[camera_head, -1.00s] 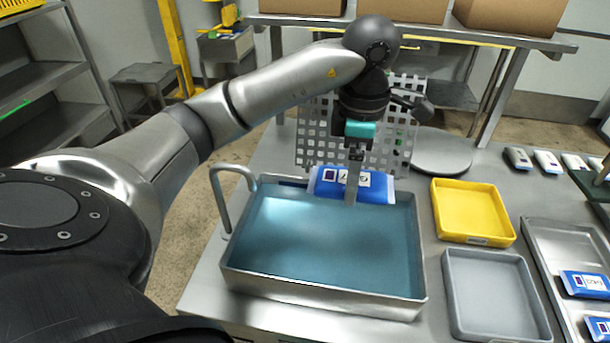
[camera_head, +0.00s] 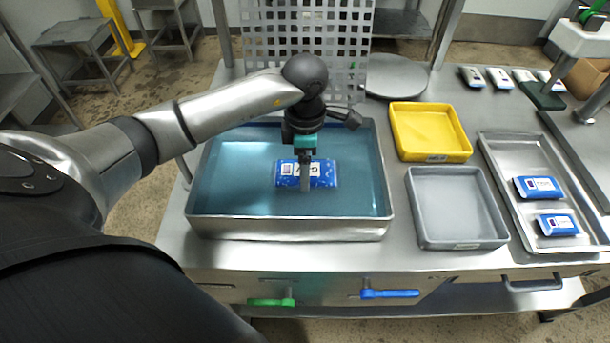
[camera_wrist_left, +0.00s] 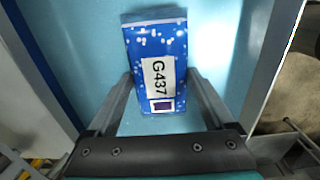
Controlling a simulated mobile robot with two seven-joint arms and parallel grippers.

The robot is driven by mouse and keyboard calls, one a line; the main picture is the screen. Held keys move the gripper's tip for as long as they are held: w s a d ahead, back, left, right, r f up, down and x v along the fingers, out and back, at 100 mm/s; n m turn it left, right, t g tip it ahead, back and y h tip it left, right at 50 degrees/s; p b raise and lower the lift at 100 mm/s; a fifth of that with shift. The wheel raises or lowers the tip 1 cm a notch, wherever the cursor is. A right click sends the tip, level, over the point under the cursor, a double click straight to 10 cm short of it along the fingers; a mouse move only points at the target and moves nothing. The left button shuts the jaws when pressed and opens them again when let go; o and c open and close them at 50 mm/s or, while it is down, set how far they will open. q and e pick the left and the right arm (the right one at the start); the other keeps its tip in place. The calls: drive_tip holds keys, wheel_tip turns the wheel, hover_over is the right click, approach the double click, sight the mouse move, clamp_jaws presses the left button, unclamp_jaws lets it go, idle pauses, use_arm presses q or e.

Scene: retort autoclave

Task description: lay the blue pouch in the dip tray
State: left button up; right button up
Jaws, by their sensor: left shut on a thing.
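The blue pouch (camera_head: 323,174) has a white label, which reads G437 in the left wrist view (camera_wrist_left: 160,40). White specks cover its blue face. My left gripper (camera_head: 305,186) points down into the dip tray (camera_head: 290,229), a deep steel tray of blue-tinted liquid. In the left wrist view its two fingers (camera_wrist_left: 162,88) sit on either side of the pouch, shut on it. The pouch is flat, within the tray's walls near the middle. I cannot tell whether it touches the tray floor. My right gripper is not in view.
A yellow tray (camera_head: 429,154) and an empty grey tray (camera_head: 455,242) stand right of the dip tray. A steel tray (camera_head: 507,187) farther right holds two blue pouches. A perforated panel (camera_head: 262,40) rises behind. Green (camera_head: 270,302) and blue (camera_head: 390,294) handles are below the front edge.

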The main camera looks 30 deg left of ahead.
use_arm(q)
drive_tip(key=shift+f, duration=1.65)
drive_tip(key=shift+f+b, duration=0.2)
drive_tip(key=shift+b, duration=0.15)
drive_tip(key=o, duration=1.2)
drive_tip(key=shift+o, duration=0.2)
drive_tip(key=shift+r, duration=0.15)
wheel_tip(320, 180, up, 12)
drive_tip(key=shift+r+p, duration=0.1)
drive_tip(key=shift+p, duration=0.55)
